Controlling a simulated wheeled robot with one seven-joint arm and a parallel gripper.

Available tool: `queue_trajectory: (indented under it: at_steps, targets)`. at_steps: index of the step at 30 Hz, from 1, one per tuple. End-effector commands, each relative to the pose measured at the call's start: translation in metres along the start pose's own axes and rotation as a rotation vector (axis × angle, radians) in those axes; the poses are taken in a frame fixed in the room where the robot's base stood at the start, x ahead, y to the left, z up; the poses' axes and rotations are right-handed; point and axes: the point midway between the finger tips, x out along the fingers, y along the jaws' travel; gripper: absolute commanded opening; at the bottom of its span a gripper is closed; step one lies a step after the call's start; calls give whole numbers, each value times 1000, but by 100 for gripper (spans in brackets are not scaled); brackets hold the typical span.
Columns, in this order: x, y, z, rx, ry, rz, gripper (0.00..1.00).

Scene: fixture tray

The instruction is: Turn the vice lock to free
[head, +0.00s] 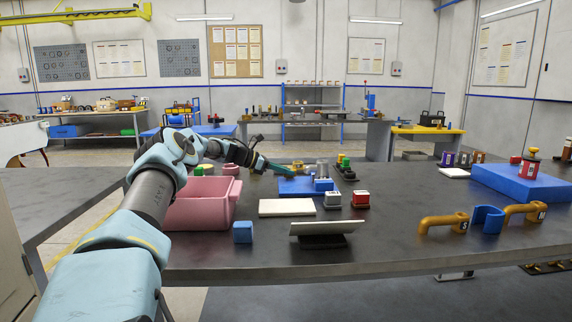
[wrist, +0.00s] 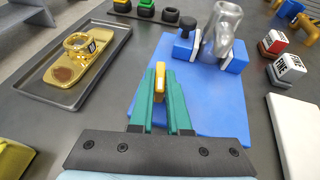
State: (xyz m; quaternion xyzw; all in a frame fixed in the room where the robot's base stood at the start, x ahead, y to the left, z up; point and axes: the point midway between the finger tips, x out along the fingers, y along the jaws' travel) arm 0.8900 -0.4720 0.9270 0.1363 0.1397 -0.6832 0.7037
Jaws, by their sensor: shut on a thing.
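The vice (wrist: 183,50) is blue with pale jaw faces and stands on a blue base plate (wrist: 215,100). A shiny grey metal part (wrist: 220,30) sits upright between its jaws, and a dark knob (wrist: 188,25) is at its left side. My gripper (wrist: 160,85), with green fingers, is shut on a small yellow lever (wrist: 160,76) in front of the vice, which looks like the vice lock. The fingers hide its lower part, so its setting cannot be read. In the head view my gripper (head: 288,168) reaches the back of the blue plate (head: 292,187).
A dark tray (wrist: 30,83) with a gold part (wrist: 82,45) lies left of the plate. A pink bin (head: 195,210) stands by my arm.

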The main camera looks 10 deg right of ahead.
Motion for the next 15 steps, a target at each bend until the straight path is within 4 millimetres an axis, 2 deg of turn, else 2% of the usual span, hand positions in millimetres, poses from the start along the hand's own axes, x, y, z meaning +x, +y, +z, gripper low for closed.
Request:
queue_trajectory:
  at_steps: [15]
  targets:
    - [1, 1, 0, 34, 0, -85, 0]
